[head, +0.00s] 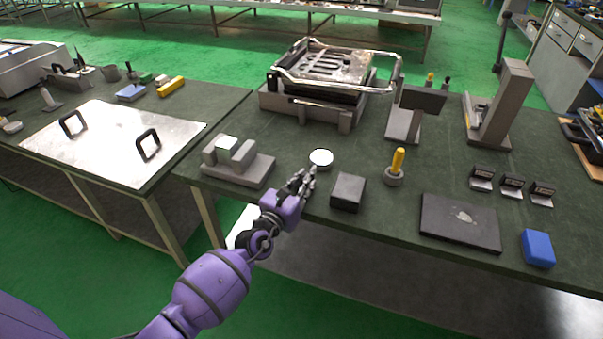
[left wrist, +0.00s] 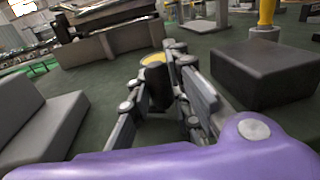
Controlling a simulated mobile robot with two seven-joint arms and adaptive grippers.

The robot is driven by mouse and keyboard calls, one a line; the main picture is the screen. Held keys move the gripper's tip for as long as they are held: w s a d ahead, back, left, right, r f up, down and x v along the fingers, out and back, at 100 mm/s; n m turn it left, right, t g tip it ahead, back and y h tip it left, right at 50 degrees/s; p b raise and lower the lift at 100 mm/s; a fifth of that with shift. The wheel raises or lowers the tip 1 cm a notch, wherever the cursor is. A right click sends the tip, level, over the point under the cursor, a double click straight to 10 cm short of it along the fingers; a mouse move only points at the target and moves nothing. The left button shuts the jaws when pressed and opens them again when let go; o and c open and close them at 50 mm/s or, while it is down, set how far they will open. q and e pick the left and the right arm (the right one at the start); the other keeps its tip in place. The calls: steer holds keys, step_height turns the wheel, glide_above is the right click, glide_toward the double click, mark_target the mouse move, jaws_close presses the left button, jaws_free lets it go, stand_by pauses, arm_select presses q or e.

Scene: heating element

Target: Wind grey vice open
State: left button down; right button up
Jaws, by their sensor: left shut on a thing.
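The grey vice (head: 237,162) sits near the front left edge of the right-hand bench, with a block standing between its upright parts. In the left wrist view, a grey blocky part of what looks like the vice (left wrist: 42,125) shows at lower left, apart from my fingers. My left gripper (head: 308,174) is to the right of the vice. It is shut on a short dark round piece (left wrist: 157,82) with a shiny top, which also shows in the head view (head: 321,157). No vice handle can be made out. My right gripper is out of view.
A dark block (head: 348,191) stands just right of my left gripper. A yellow-handled tool (head: 397,162) stands in a round holder farther right. A heating plate with a metal frame (head: 325,72) is behind. A flat dark plate (head: 460,222) and blue block (head: 537,248) lie at front right.

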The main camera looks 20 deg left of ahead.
arm_select(q)
steer(key=shift+w+r+n+y+p, duration=0.4)
steer(key=shift+r+n+y+p, duration=0.15)
steer(key=shift+n+y+p, duration=0.35)
steer(key=shift+f+y, duration=0.15)
steer(key=shift+y, duration=0.35)
steer(key=shift+f, duration=0.15)
steer(key=shift+a+f, duration=0.1)
steer(key=shift+f, duration=0.1)
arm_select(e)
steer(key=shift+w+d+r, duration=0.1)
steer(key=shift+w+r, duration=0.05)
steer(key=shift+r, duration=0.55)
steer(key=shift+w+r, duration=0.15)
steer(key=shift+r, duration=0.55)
arm_select(q)
steer(key=c, duration=1.8)
jaws_free()
steer(key=shift+c, duration=0.2)
steer(key=shift+o, duration=1)
steer(key=s, duration=1.2)
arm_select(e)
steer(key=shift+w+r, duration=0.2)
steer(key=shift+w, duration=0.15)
